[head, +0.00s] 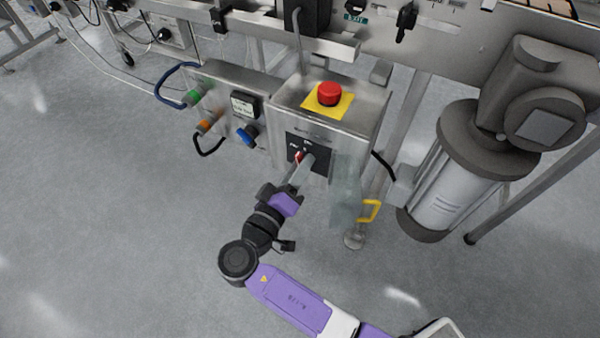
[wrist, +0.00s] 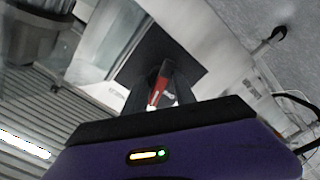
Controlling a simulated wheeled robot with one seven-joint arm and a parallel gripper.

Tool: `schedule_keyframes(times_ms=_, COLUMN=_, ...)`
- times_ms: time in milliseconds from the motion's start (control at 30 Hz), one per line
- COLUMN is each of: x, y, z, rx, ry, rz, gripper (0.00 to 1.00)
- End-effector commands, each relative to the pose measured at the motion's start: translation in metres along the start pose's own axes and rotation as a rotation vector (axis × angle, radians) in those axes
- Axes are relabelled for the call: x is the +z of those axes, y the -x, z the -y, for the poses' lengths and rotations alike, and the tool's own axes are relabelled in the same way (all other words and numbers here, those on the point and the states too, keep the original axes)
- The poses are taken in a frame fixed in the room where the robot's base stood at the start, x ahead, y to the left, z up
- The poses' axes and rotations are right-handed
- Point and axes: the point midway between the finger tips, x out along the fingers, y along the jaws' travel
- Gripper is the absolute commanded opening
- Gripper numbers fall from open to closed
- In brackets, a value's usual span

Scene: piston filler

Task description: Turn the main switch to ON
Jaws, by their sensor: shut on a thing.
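The main switch has a red handle (head: 299,157) on a black plate (head: 318,157), on the front of a steel control box (head: 290,117). My gripper (head: 304,163) reaches the plate from below and is shut on the red handle. In the wrist view, the red handle (wrist: 158,88) stands between the two fingers of my gripper (wrist: 156,98), in front of the black plate (wrist: 185,62). The fingers hide part of the handle and plate, and the markings are too small to read.
A red emergency button (head: 329,94) on a yellow plate tops the box. A clear cover (head: 346,190) with a yellow handle (head: 370,210) is right of the switch. A large motor (head: 455,165) stands farther right. Connectors and a blue plug (head: 247,134) are left. Open floor lies left.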

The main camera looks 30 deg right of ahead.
Motion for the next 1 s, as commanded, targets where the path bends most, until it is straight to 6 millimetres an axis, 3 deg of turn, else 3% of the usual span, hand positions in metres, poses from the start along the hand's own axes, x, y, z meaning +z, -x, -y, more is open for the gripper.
schedule_keyframes(times_ms=400, x=0.0018, y=0.0009, z=0.0026, rx=-0.003, ry=-0.22, rz=0.0, gripper=0.0)
schedule_keyframes(times_ms=1000, x=0.0008, y=0.0009, z=0.0012, rx=-0.003, ry=-0.261, rz=0.001, gripper=0.0)
